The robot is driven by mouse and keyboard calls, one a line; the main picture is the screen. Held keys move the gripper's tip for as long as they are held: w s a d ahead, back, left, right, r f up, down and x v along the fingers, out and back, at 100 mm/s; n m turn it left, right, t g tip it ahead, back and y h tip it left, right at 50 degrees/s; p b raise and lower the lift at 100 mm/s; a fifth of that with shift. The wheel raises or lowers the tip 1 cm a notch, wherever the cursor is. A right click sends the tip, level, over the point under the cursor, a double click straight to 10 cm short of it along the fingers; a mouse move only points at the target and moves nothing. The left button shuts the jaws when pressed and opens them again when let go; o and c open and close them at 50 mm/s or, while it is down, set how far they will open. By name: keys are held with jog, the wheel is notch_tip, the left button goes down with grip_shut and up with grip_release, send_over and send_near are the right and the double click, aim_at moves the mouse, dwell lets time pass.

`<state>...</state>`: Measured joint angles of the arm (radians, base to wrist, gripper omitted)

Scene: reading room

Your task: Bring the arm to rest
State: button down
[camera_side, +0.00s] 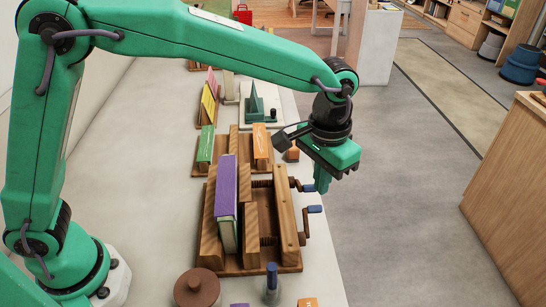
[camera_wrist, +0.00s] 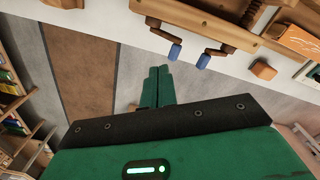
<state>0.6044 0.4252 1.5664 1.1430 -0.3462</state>
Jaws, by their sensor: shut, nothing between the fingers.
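My green arm reaches across the top of the side view from the left and bends down at the right. My gripper (camera_side: 322,183) points down by the table's right edge, just right of a wooden book press with cranks (camera_side: 287,219). In the wrist view my gripper (camera_wrist: 158,72) shows two green fingers together with nothing between them. The press also shows in the wrist view (camera_wrist: 205,22), beyond the fingertips, with its blue crank handles apart from them. Nothing is held.
A purple book (camera_side: 226,200) stands in the press. A brown round-topped object (camera_side: 197,288) and a small grey bottle (camera_side: 271,285) stand at the front. A small orange block (camera_side: 293,154) lies near my wrist. The floor (camera_side: 400,200) right of the table is clear up to a wooden cabinet (camera_side: 515,190).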

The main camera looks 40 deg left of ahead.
jog(key=s+a+r+t, duration=0.1)
jog(key=s+a+r, duration=0.15)
jog(key=a, duration=0.25)
jog(key=s+a+r+n+t, duration=0.1)
jog(key=a+r, duration=0.2)
jog(key=a, duration=0.3)
jog(key=s+a+r+t, duration=0.1)
jog(key=s+a+r, duration=0.15)
jog(key=a, duration=0.25)
jog(key=s+a+n+t, duration=0.2)
jog(key=s+a, duration=1)
jog(key=shift+f+t, duration=0.25)
jog(key=shift+t, duration=0.05)
